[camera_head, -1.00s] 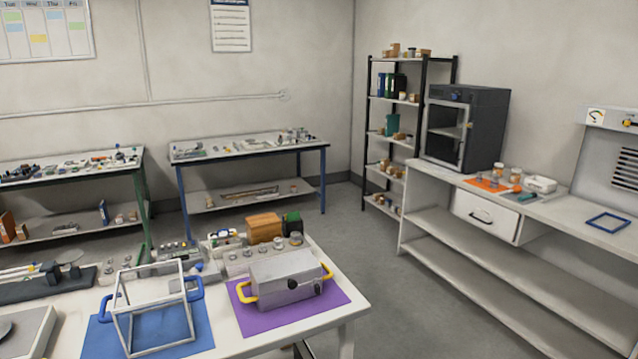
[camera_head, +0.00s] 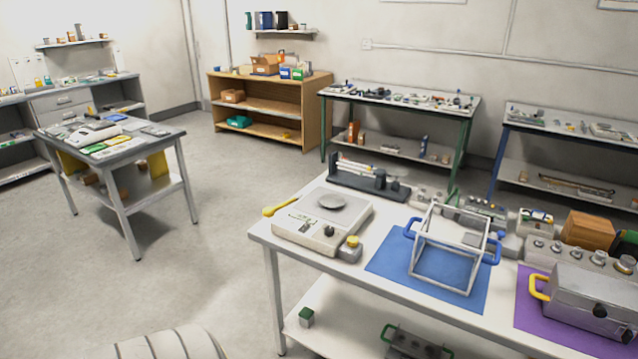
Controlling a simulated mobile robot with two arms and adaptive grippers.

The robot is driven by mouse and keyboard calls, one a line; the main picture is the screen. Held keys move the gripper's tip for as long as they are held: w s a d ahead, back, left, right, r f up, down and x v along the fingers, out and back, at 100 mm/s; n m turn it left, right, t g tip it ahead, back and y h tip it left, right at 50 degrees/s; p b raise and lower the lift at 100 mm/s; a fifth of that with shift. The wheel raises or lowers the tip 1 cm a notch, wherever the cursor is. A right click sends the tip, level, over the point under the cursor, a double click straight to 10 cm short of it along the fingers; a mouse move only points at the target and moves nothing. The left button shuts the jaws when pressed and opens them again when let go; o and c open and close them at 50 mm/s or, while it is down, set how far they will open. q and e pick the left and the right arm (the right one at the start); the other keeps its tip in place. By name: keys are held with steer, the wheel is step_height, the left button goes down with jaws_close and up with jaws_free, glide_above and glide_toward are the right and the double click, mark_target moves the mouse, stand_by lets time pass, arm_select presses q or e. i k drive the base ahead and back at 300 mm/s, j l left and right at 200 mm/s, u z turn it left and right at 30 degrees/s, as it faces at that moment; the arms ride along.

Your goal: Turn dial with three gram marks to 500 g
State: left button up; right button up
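A white balance (camera_head: 350,212) with a round pan (camera_head: 332,201) sits at the left end of the near white table. A small dark knob (camera_head: 328,231) is on its front panel. A grey metal box (camera_head: 585,290) with yellow handles and two dark knobs (camera_head: 600,310) stands on a purple mat (camera_head: 540,318) at the right edge. Gram marks are too small to read on either, so I cannot tell which knob is the dial. Neither of my grippers is in view.
A white wire frame (camera_head: 447,255) with blue handles stands on a blue mat (camera_head: 385,262). A yellow-capped weight (camera_head: 350,248) is beside the balance. A smaller table (camera_head: 110,140) stands at left. The floor (camera_head: 220,240) between is clear.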

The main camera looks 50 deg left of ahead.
mark_target(329, 230)
steer(key=u, duration=1.65)
